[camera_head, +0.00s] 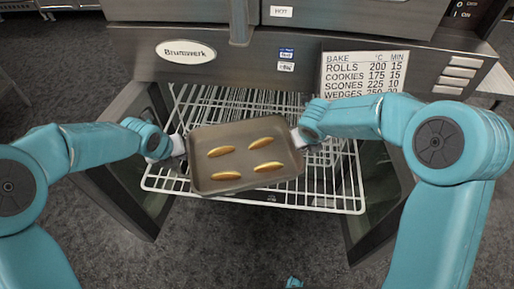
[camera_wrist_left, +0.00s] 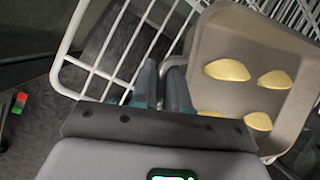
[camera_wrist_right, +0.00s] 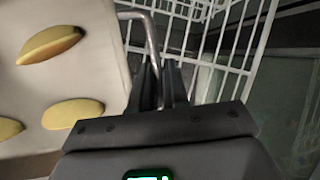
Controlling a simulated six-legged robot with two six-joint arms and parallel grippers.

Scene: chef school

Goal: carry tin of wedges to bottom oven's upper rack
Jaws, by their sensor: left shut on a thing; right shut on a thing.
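The tin of wedges (camera_head: 243,160) is a shallow grey-brown tray with several yellow wedges (camera_head: 260,142) lying apart in it. It is over a white wire rack (camera_head: 250,203) that sticks out from the open oven. My left gripper (camera_head: 178,149) is shut on the tin's left handle, a metal loop also seen in the left wrist view (camera_wrist_left: 170,66). My right gripper (camera_head: 299,139) is shut on the right handle, seen in the right wrist view (camera_wrist_right: 152,45). The tin is slightly turned on the rack. I cannot tell whether its underside touches the wires.
Open dark oven doors flank the rack at left (camera_head: 125,190) and right (camera_head: 385,190). Above is a steel panel with a Brunnwerk plate (camera_head: 187,52) and a bake chart (camera_head: 362,72). Bare rack shows behind and in front of the tin.

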